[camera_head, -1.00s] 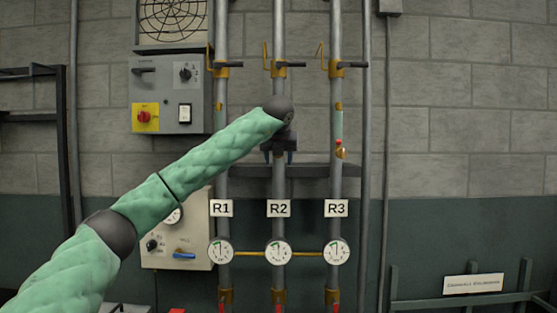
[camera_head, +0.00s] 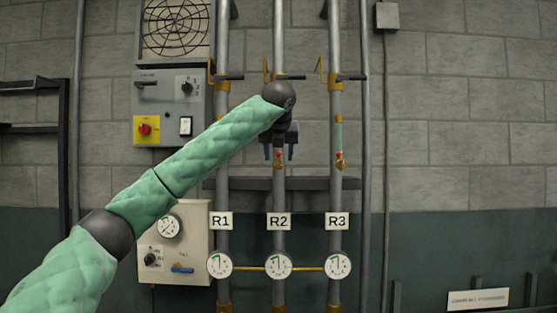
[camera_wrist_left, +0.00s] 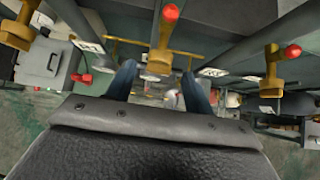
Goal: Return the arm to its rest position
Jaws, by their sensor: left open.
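My left arm comes in from the lower left in its green padded sleeve. My left gripper (camera_head: 279,152) is in front of the R2 pipe, above the R2 label (camera_head: 278,221). Its two dark fingers point down and stand apart, with a small red-tipped brass fitting (camera_head: 279,158) seen between them. In the left wrist view the open fingers (camera_wrist_left: 158,88) show with nothing held between them. A brass valve with a red tip (camera_wrist_left: 161,50) shows just beyond them there. My right gripper is in neither view.
The R1 (camera_head: 221,221) and R3 (camera_head: 337,221) pipes flank R2, with gauges below. A grey control box (camera_head: 160,104) with a red knob hangs at left. A lower panel (camera_head: 166,262) sits beneath it. A dark shelf (camera_head: 313,183) crosses behind. The wall at right is mostly bare.

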